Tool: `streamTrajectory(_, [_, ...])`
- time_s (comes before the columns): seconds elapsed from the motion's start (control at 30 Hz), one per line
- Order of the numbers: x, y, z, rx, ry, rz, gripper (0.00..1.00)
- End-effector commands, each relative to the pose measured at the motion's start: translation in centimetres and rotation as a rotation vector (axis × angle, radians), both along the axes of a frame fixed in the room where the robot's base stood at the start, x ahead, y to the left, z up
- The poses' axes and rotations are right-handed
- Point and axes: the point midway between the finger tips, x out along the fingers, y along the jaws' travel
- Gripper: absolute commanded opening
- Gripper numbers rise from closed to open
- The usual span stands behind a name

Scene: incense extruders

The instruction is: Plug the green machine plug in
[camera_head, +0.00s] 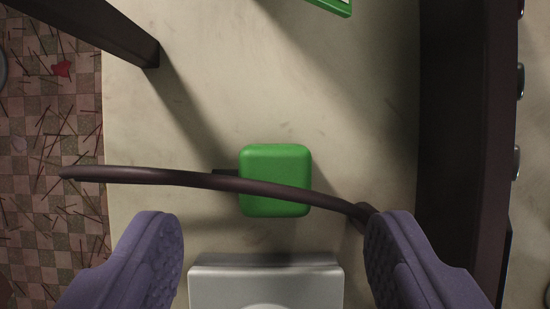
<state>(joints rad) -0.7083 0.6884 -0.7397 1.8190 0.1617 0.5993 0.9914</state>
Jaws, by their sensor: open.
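The green plug (275,160), a rounded block, sits on the pale worktop near the middle of the view. A short dark piece, perhaps a prong, sticks out of its left side. A dark brown, cable-like curved bar (150,176) crosses in front of the plug from left to right, and its right end meets my right finger. My gripper (275,216) is open, with one purple finger low on each side of the plug. Neither finger touches the plug. No socket can be made out for certain.
A silver box (266,288) stands at the bottom, between my fingers. A dark beam (110,35) juts in at the upper left, and a dark upright panel (455,120) bounds the right. A green-edged object (335,6) shows at the top. Worktop above the plug is clear.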

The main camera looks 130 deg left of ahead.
Motion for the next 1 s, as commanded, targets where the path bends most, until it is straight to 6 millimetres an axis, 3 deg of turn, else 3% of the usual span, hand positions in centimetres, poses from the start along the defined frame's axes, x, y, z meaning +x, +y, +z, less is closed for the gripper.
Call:
streamTrajectory(0.23, [0.1, -0.2, -0.8, 0.001, 0.001, -0.001, 0.68])
streamTrajectory(0.53, [0.8, -1.2, -4.8, 0.001, 0.001, -0.001, 0.68])
streamTrajectory(0.87, [0.8, -1.3, -4.9, 0.001, -0.001, 0.0, 0.68])
streamTrajectory(0.9, [0.8, -1.3, -4.9, 0.001, -0.001, 0.0, 0.66])
streamTrajectory(1.0, [0.8, -1.3, -4.9, 0.0, 0.0, 0.0, 0.43])
